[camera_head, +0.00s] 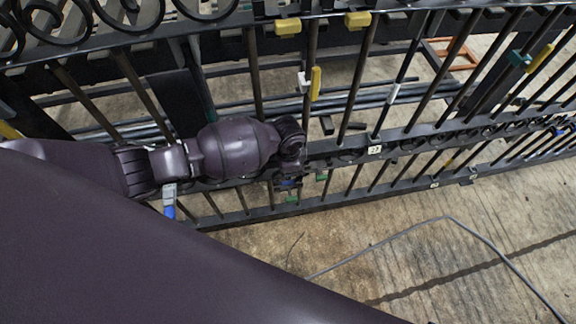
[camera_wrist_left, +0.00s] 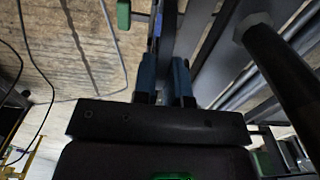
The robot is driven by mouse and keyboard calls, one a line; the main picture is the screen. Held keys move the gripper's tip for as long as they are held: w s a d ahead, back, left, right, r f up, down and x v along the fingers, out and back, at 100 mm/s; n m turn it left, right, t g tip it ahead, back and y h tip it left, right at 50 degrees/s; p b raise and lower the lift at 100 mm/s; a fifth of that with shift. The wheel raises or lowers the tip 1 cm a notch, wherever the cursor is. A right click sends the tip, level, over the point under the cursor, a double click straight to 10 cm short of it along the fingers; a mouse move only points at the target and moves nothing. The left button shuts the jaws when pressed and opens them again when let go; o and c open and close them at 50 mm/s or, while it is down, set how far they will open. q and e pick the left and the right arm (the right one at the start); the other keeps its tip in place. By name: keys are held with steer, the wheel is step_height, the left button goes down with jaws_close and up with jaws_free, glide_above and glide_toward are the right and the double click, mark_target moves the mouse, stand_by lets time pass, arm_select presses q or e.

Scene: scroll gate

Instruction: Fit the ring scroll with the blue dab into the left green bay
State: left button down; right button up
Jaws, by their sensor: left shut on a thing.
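My left gripper (camera_head: 287,185) reaches down against the lower part of the black gate (camera_head: 400,141), and my own wrist covers most of it in the head view. In the left wrist view its two blue fingers (camera_wrist_left: 165,78) are shut on a dark, narrow piece (camera_wrist_left: 168,45), seen nearly edge-on. A little blue shows beside this piece, in line with the ring scroll's dab; its ring shape cannot be made out. A green marker (camera_head: 292,199) sits just below the gripper, and another green marker (camera_head: 321,176) is to its right. A green tab also shows in the left wrist view (camera_wrist_left: 124,14). My right gripper is out of view.
Upright bars stand close on both sides of my left gripper. Yellow blocks (camera_head: 288,27) and a teal block (camera_head: 519,60) sit on the gate.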

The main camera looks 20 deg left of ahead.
arm_select(q)
steer(key=shift+f, duration=0.9)
stand_by(1.0)
steer(key=c, duration=1.1)
jaws_free()
steer(key=shift+r, duration=0.35)
step_height(320, 180, up, 9)
steer(key=p, duration=0.3)
steer(key=shift+w+f, duration=0.1)
steer(key=shift+f, duration=0.1)
steer(key=shift+r, duration=0.75)
steer(key=shift+s, duration=0.2)
